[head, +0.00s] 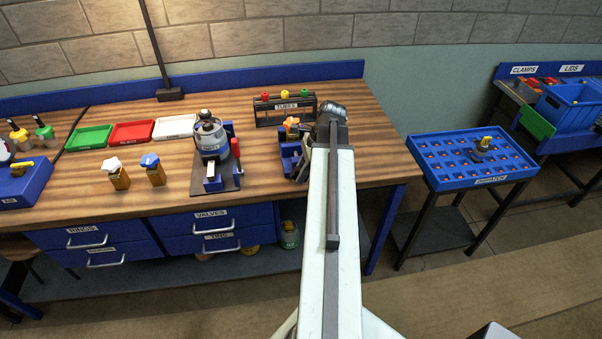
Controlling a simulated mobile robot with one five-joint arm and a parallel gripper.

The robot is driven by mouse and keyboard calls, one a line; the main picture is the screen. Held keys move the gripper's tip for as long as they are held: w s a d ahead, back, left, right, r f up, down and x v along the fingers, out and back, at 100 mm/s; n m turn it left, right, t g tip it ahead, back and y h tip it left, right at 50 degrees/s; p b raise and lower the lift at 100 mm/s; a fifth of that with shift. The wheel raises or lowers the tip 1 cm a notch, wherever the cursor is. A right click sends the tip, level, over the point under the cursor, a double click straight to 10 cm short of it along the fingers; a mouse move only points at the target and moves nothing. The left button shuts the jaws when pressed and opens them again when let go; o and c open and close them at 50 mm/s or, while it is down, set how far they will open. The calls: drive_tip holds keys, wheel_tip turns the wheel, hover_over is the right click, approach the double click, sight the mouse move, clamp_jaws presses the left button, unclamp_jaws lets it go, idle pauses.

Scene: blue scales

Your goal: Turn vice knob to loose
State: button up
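A blue vice (288,152) stands on the wooden workbench, just left of the end of my arm. A small orange part (291,126) shows at its top; I cannot tell whether it is clamped there. The vice's knob is not clearly visible; my arm covers the right side of the vice. My gripper (303,168) is at the vice's right side, pointing down, dark and small in the head view. Its fingers are partly hidden, so I cannot tell whether they are open or touching the knob.
A grey cylinder (210,136) stands in a holder left of the vice. A tube rack (285,110) is behind it. Green (88,138), red (131,133) and white (174,126) trays lie further left. A blue tray table (470,185) stands right, across a floor gap.

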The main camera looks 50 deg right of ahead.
drive_tip(key=shift+r, duration=0.1)
drive_tip(key=p+v, duration=0.7)
drive_tip(key=v, duration=0.1)
drive_tip(key=shift+f, duration=0.2)
